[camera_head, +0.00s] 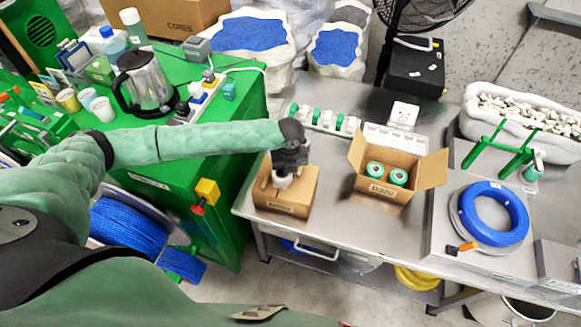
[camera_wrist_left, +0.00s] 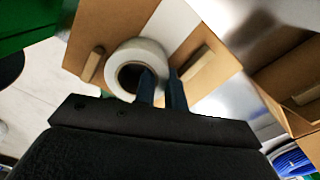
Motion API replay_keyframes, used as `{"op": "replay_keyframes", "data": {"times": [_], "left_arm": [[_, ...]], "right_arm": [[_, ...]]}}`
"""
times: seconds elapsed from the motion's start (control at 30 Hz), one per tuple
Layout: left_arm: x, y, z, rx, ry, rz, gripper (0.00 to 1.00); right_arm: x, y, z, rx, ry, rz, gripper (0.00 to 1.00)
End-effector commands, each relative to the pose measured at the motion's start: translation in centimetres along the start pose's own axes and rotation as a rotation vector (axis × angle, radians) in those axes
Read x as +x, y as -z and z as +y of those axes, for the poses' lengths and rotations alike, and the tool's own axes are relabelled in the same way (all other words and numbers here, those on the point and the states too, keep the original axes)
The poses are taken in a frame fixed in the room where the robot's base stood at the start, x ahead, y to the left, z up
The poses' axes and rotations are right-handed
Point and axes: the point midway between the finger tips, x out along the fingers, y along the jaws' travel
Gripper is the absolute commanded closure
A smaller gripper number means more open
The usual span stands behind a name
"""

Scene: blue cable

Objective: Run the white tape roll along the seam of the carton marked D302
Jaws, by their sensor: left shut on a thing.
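My left gripper (camera_head: 285,168) is shut on the white tape roll (camera_head: 282,181), above the top of a small closed brown carton (camera_head: 300,192) at the table's near left edge. The carton's front marking is too small to read surely. In the left wrist view the gripper's dark fingers (camera_wrist_left: 162,90) grip the side wall of the tape roll (camera_wrist_left: 136,58), one finger by its hole. The carton's top (camera_wrist_left: 115,25) lies close behind the roll, with a pale strip beside it. Whether the roll touches the carton, I cannot tell. My right gripper is not in view.
An open carton (camera_head: 412,168), seemingly marked D320, holds two green-and-white rolls (camera_head: 398,177) to the right. A row of green and white parts (camera_head: 322,118) lies behind. A blue cable coil (camera_head: 517,213) lies further right. The green bench (camera_head: 215,165) stands left.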

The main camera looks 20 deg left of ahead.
Motion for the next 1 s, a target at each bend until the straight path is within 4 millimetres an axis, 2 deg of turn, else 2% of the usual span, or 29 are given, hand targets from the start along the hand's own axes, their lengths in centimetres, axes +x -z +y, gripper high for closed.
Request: {"op": "replay_keyframes", "data": {"times": [1.0], "left_arm": [[0.1, 3.5, 1.6, 0.002, -0.001, 0.002, 1.00]], "right_arm": [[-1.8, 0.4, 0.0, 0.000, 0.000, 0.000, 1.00]]}}
